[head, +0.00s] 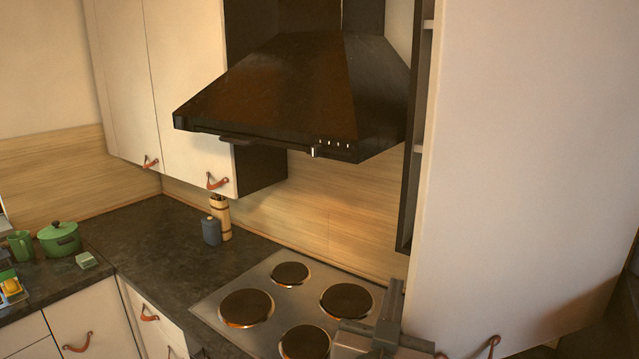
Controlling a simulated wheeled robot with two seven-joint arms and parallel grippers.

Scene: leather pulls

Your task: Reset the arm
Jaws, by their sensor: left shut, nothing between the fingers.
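My left gripper (388,312) shows at the bottom, right of centre, as a grey shape with its fingers pointing up. It is shut and empty, in front of the stove's right side and just left of the large white cabinet door (530,170). That door stands open, and shelf edges show along its left side. A leather pull (490,346) is at its lower edge, apart from the gripper. Most of my left arm is out of the picture. My right gripper is not in view.
The black range hood (290,95) hangs over the stove (262,283) with its dark hotplates. White wall cabinets (185,90) are shut at left. A wooden mill (221,219), a blue-grey jar (211,231) and a green pot (59,238) stand on the dark counter (150,240).

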